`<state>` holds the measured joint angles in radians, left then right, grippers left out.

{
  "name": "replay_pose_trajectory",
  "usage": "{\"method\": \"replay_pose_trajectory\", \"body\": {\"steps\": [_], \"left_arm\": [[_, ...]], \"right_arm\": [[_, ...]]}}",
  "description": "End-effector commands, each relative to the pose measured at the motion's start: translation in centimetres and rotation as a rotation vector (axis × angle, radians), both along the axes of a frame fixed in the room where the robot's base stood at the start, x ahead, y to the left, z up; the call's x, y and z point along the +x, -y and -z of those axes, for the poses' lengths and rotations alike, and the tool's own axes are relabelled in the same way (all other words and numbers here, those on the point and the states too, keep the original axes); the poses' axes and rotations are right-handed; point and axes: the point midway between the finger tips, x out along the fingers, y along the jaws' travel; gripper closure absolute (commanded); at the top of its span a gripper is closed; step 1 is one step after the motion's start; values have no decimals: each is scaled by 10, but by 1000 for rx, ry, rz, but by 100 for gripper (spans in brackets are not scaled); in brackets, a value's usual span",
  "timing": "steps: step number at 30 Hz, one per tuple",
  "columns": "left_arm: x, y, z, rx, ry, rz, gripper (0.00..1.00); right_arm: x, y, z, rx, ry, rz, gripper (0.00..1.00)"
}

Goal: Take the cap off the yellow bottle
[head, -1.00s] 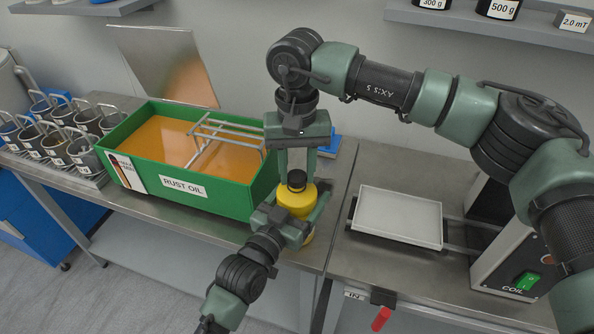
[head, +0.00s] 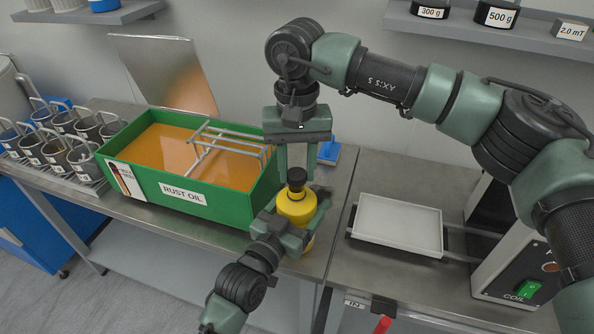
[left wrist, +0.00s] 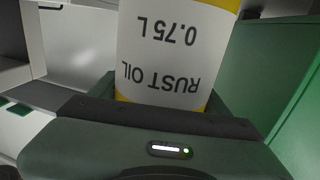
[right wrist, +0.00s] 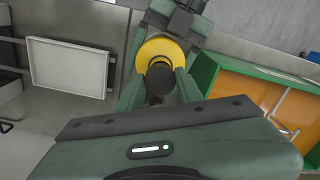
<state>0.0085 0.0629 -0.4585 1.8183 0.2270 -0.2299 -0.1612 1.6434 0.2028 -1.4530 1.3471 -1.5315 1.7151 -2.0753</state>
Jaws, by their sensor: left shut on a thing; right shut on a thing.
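The yellow bottle (head: 295,209) is upright near the front edge of the bench, right of the green tank. My left gripper (head: 298,222) is shut around its body; the left wrist view shows its white "RUST OIL 0.75 L" label (left wrist: 172,45). The black cap (head: 297,174) is at the bottle's top, between the fingertips of my right gripper (head: 297,176), which points down and is shut on it. A dark part shows between cap and yellow shoulder; I cannot tell whether they are apart. In the right wrist view the cap (right wrist: 160,78) covers the bottle's mouth.
The green tank (head: 185,197) labelled RUST OIL holds orange liquid and a metal rack (head: 222,140). A white tray (head: 398,224) lies to the right, beside the COIL machine (head: 520,270). Several metal cups (head: 55,148) stand at the far left. A blue object (head: 329,152) is behind the right gripper.

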Motion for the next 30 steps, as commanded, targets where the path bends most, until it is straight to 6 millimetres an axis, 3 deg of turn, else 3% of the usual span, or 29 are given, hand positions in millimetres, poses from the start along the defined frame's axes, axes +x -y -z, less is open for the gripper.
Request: {"method": "replay_pose_trajectory", "body": {"steps": [6,13,14,16,25,30], "left_arm": [[0,0,-1,-1,3,0,100],[0,0,-1,-1,3,0,100],[0,0,-1,-1,3,0,18],[0,0,-1,-1,2,0,0],[-3,-2,0,0,0,0,0],[-23,-13,2,1,-2,0,0]], "right_arm": [[0,0,-27,1,2,0,100],[0,0,-31,0,-1,0,100],[0,0,-31,0,-1,0,100],[0,0,-30,0,0,0,100],[0,0,-30,0,0,0,100],[0,0,-28,0,0,0,100]]}}
